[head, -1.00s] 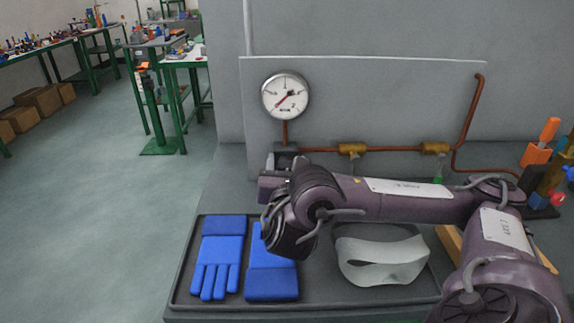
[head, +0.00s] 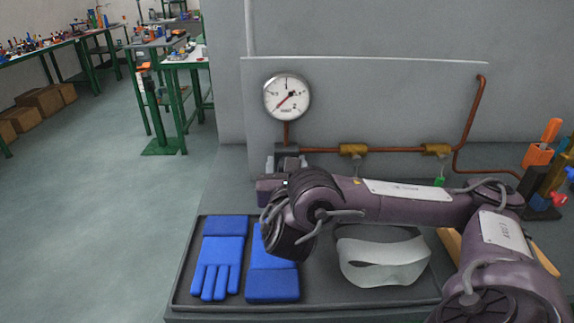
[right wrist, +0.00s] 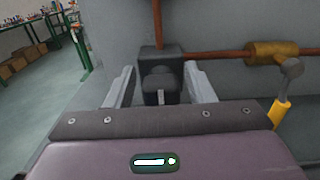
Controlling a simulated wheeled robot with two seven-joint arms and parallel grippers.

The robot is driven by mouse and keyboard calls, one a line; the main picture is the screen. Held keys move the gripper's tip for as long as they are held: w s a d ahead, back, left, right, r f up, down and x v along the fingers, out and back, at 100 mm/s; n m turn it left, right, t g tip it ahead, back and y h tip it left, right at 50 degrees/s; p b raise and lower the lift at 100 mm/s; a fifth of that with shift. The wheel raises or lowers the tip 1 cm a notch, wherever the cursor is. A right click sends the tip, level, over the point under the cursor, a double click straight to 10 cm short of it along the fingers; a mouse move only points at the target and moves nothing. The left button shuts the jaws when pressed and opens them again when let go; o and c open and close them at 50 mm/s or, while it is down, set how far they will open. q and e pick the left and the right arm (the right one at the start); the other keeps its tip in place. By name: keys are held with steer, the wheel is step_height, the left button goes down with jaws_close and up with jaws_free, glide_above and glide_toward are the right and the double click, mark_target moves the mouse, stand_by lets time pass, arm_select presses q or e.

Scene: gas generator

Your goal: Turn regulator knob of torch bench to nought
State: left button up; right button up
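The regulator is a dark block (right wrist: 160,62) under the gauge, with a dark knob (right wrist: 158,88) at its front in the right wrist view. My right gripper (right wrist: 161,84) has its two pale fingers apart, one on each side of the knob. A gap shows between the fingers and the knob. In the head view the right arm reaches in from the right and its gripper (head: 287,163) is at the regulator, which it partly hides. The round white gauge (head: 287,97) has a red needle pointing to the lower left. My left gripper is not in view.
A copper pipe (head: 400,149) with brass valves (head: 353,150) runs right from the regulator along the grey panel. A dark tray (head: 184,283) with blue gloves (head: 219,258) and a pale grey visor-like piece (head: 383,257) lies below the arm. Coloured tools stand at the right.

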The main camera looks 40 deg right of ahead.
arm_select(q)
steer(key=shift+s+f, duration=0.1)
arm_select(e)
steer(key=shift+o, duration=0.5)
steer(key=shift+s+a+r, duration=0.1)
steer(key=shift+s+a, duration=0.05)
steer(key=shift+s, duration=0.1)
steer(key=p+v, duration=0.2)
steer(key=v, duration=0.4)
steer(key=shift+s+a, duration=0.1)
steer(key=shift+s, duration=0.05)
steer(key=shift+s+a, duration=0.3)
steer(key=shift+s, duration=0.05)
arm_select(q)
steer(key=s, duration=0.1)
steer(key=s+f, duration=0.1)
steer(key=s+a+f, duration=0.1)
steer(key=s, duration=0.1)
